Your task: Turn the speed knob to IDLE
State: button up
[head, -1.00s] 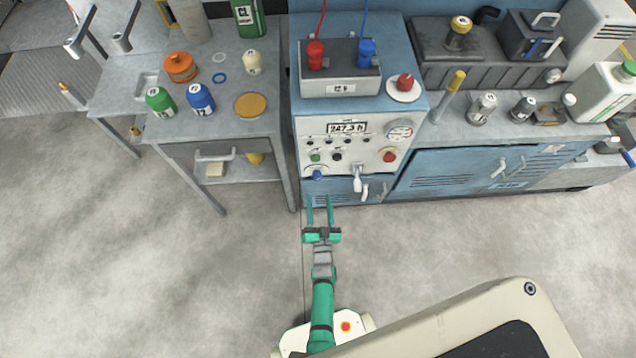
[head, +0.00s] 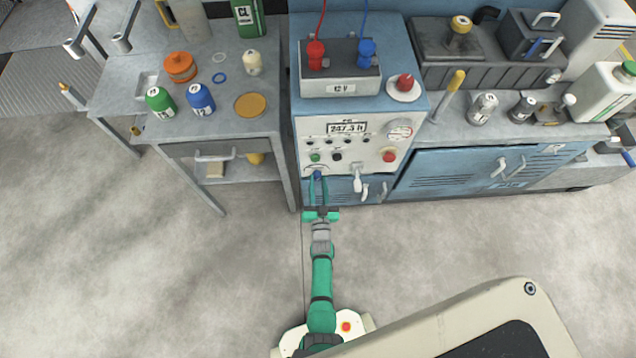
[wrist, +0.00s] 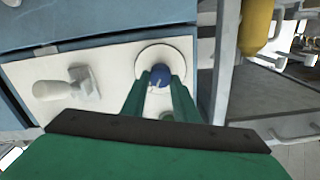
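The speed knob (head: 318,175) is a small blue knob at the lower left of the grey-white control panel (head: 347,150). In the wrist view the blue knob (wrist: 160,75) sits on a round pale dial plate with a dark rim (wrist: 178,52). Small white marks show on its face; I cannot read the dial lettering. My gripper (head: 318,181) reaches the panel from the front. Its two green fingers stand on either side of the knob, close against its sides, and appear shut on it. The fingers hide the lower part of the dial in the wrist view.
A pale lever handle (head: 357,180) stands right of the knob; this lever (wrist: 75,85) is left in the wrist view. Green, black and red buttons (head: 388,155) sit above. A workbench (head: 225,120) with bottles stands left. The floor in front is clear.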

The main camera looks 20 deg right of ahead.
jog(key=shift+c, duration=1.3)
jog(key=n, duration=0.5)
jog(key=shift+a+n, duration=0.1)
jog(key=shift+n, duration=0.3)
jog(key=n, duration=0.5)
jog(key=shift+n, duration=0.7)
jog(key=o, duration=1.1)
jog(key=shift+c, duration=0.2)
jog(key=shift+a, duration=0.1)
